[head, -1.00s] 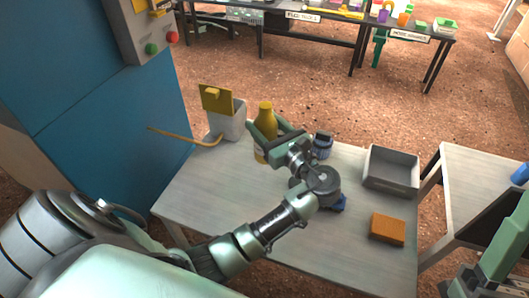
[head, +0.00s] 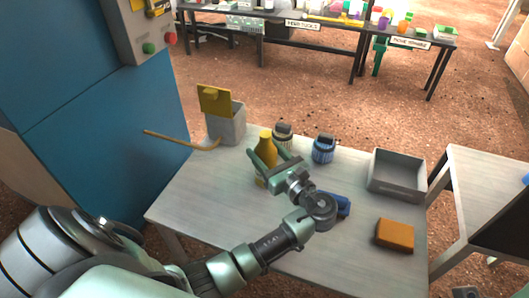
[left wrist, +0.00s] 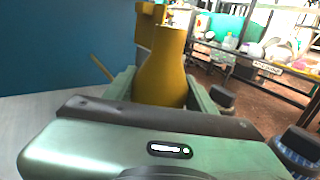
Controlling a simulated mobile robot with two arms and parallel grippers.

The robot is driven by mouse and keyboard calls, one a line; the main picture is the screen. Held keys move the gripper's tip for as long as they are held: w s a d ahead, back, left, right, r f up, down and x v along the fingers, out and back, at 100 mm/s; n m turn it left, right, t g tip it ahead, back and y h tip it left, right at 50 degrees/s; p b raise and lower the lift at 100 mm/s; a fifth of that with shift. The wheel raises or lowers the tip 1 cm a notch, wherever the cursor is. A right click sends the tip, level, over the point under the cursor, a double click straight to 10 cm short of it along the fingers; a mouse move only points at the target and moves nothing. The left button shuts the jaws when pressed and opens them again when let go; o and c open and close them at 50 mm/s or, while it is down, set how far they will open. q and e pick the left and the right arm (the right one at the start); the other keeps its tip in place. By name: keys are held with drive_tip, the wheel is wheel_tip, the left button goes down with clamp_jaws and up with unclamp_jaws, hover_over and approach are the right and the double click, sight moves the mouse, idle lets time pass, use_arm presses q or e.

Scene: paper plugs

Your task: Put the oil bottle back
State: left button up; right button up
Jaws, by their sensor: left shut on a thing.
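The oil bottle (head: 266,150) is yellow and stands upright near the back left of the grey table. My left gripper (head: 270,168) is shut around its body. In the left wrist view the bottle (left wrist: 163,75) rises between the two fingers, with its neck at the top. My right gripper is not in view.
Behind the bottle stand a dark-banded jar (head: 283,135) and a blue jar (head: 323,150). A grey bin with a yellow lid (head: 226,122) is at the back left. An open grey tray (head: 397,185), an orange block (head: 395,236) and a blue object (head: 343,205) lie to the right.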

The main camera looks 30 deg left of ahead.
use_arm(q)
drive_tip(key=o, duration=1.2)
drive_tip(key=p+v, duration=0.3)
drive_tip(key=v, duration=0.9)
drive_tip(key=shift+p, duration=0.3)
